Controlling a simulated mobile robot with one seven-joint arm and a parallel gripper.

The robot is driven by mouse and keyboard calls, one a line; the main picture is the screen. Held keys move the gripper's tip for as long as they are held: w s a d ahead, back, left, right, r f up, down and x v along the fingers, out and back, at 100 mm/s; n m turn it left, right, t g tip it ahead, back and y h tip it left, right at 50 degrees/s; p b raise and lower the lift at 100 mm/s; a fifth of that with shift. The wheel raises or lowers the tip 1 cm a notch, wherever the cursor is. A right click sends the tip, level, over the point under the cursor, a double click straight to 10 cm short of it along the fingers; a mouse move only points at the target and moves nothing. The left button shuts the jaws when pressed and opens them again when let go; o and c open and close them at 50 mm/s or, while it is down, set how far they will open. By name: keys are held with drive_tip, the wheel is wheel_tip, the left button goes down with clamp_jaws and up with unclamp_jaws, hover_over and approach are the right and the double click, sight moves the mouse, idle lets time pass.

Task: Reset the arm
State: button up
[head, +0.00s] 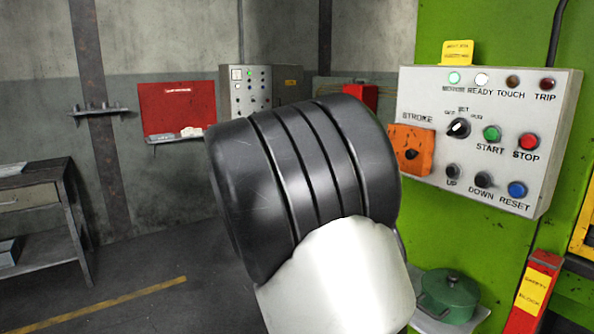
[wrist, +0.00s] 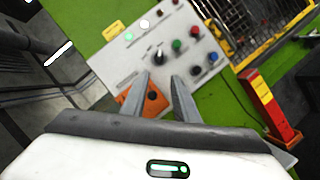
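My gripper (wrist: 163,82) shows in the wrist view, its two grey fingers apart with nothing between them. The fingers point at the lower part of a grey control panel (wrist: 125,65), in front of it; the gap cannot be judged. In the head view the panel (head: 478,90) is fixed to a green surface at right. It has lamps on top, a selector knob, green, red, blue and black buttons, and an orange stroke plate (head: 422,140). My black and white arm link fills the middle of the head view, and my gripper is hidden there.
A green lidded pot (head: 447,297) stands on a ledge below the panel. A red safety block (head: 533,292) is at lower right. A metal workbench (head: 35,197) stands at left, and a red wall board (head: 178,103) is behind. The floor between bench and arm is clear.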

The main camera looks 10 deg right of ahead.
drive_tip(key=s+d+f+m+g+y+p, duration=0.1)
drive_tip(key=s+d+f+m+y+p, duration=0.2)
drive_tip(key=s+y, duration=0.4)
drive_tip(key=s+d+f+m+g+y+p, duration=0.1)
drive_tip(key=s+f+y+p, duration=0.25)
drive_tip(key=s+f, duration=0.35)
drive_tip(key=s+a+r+m+t+y+p, duration=0.1)
drive_tip(key=s+a+y, duration=0.3)
drive_tip(key=a, duration=0.5)
drive_tip(key=s+a+r+m+t+y+p, duration=0.2)
drive_tip(key=s+a+m+t+y+p, duration=0.1)
drive_tip(key=a, duration=0.6)
drive_tip(key=s+m+t+y, duration=0.1)
drive_tip(key=s+y, duration=0.1)
drive_tip(key=y, duration=0.1)
drive_tip(key=shift+s+m+p, duration=0.15)
drive_tip(key=shift+m+p, duration=0.15)
drive_tip(key=shift+a+r, duration=0.1)
